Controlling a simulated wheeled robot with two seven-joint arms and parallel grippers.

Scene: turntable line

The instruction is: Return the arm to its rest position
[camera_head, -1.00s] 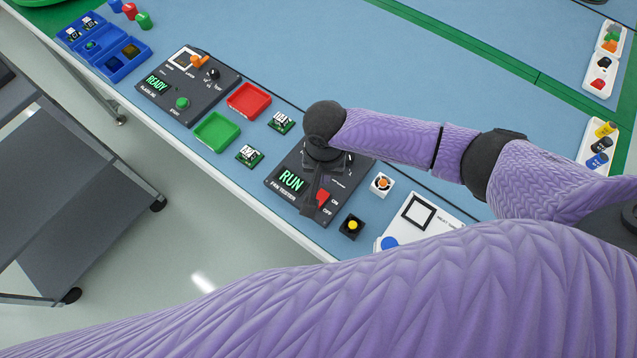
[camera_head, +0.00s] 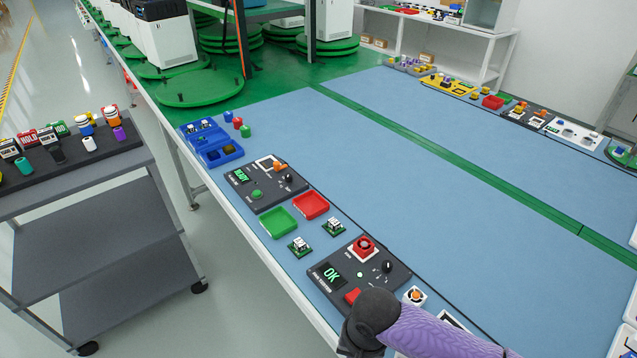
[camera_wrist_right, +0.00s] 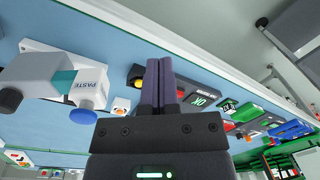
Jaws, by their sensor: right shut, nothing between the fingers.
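My right arm (camera_head: 440,335) comes in at the bottom right of the head view in its purple sleeve, with its dark wrist over the near corner of the fan tester (camera_head: 398,277). Its fingers cannot be made out there. In the right wrist view my right gripper (camera_wrist_right: 160,65) is shut with nothing between its fingers. My left gripper is not in view.
Two green boards (camera_head: 300,246) stand beside the tester, near a green tray (camera_head: 278,222) and a red tray (camera_head: 311,204). A white and orange part (camera_head: 415,295) is close to my wrist. The PASTE dispenser (camera_wrist_right: 50,82) shows in the right wrist view.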

